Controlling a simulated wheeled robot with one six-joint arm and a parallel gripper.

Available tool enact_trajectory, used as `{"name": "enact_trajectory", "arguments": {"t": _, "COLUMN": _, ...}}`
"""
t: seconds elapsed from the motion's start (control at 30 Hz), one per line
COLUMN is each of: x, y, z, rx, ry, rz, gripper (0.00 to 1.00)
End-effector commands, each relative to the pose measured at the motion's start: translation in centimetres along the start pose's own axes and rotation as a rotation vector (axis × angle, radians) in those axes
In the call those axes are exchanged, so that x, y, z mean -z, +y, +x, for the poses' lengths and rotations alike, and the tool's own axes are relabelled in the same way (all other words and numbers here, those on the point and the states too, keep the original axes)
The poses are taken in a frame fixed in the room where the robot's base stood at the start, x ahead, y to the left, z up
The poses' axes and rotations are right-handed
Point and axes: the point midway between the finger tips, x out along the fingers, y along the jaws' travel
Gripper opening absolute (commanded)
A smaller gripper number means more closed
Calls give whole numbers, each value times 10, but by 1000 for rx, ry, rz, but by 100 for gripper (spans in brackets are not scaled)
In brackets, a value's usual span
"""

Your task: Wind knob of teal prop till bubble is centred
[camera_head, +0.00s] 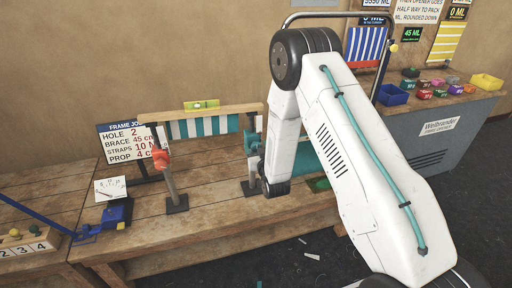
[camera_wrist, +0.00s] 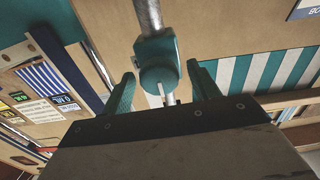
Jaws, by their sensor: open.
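The teal prop (camera_head: 251,143) stands on the bench under the right part of a wooden bar (camera_head: 225,110). In the wrist view its round teal knob (camera_wrist: 158,62) sits on a grey metal post, with a small white mark at its lower side. My gripper (camera_wrist: 160,75) is open, with one teal finger on each side of the knob and visible gaps between. In the head view my arm hides most of the gripper. A yellow-green level (camera_head: 201,105) lies on the bar; its bubble is too small to read.
An orange-knobbed prop (camera_head: 161,160) supports the bar's left part. Striped canvas (camera_head: 205,126) hangs behind. A job sign (camera_head: 124,140), a paper dial card (camera_head: 110,188) and a blue clamp-like tool (camera_head: 117,212) are at left. The bench front (camera_head: 220,220) is clear.

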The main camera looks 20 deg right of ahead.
Motion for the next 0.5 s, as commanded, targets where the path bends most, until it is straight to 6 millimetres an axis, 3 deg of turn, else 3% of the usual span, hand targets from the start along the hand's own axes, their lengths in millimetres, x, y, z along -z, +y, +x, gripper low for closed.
{"name": "enact_trajectory", "arguments": {"t": 0.37, "x": 0, "y": 0, "z": 7, "rx": 0, "ry": -1, "rz": 0, "gripper": 58}}
{"name": "enact_trajectory", "arguments": {"t": 0.5, "x": 0, "y": 0, "z": 7, "rx": 0, "ry": -1, "rz": 0, "gripper": 19}}
